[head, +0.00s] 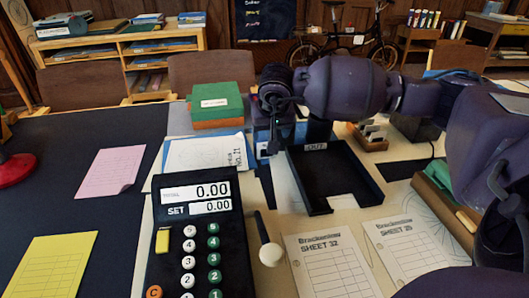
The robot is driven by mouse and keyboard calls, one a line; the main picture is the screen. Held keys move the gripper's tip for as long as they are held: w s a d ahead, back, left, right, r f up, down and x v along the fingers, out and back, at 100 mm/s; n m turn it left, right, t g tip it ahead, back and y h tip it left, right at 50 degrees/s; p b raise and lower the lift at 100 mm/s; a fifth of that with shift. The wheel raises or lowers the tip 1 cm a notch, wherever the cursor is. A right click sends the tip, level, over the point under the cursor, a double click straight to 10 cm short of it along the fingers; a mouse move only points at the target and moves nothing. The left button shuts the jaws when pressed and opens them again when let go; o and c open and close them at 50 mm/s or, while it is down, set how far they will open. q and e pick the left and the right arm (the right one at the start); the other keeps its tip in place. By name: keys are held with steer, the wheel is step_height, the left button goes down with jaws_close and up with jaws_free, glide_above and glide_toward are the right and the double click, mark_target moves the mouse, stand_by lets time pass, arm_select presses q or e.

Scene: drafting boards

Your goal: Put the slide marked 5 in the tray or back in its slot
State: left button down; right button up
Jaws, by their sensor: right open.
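No slide with a readable 5 shows. A small wooden rack (368,136) behind the tray holds several pale upright pieces, too small to read. The black tray (318,207) marked OUT lies right of centre, and its floor looks empty. My right arm reaches in from the right across the back of the table. My right gripper (272,140) points down just left of the tray's back corner, open, with nothing seen between its fingers. The gripper and arm hide part of what stands behind them. My left gripper is out of view.
A black calculating machine (168,262) with numbered keys and a white-knobbed lever (270,254) stands in front. Printed sheets (333,270) lie front right. Green and orange boxes (217,105) stand behind. Pink (110,172) and yellow (52,265) papers lie on the dark board at left.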

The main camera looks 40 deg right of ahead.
mark_target(266, 143)
steer(key=b+x, duration=0.2)
steer(key=x, duration=0.5)
steer(key=shift+w+a+f, duration=0.1)
steer(key=shift+a, duration=0.05)
steer(key=shift+r, duration=0.2)
steer(key=shift+c, duration=0.3)
steer(key=c, duration=0.7)
steer(key=shift+r, duration=0.1)
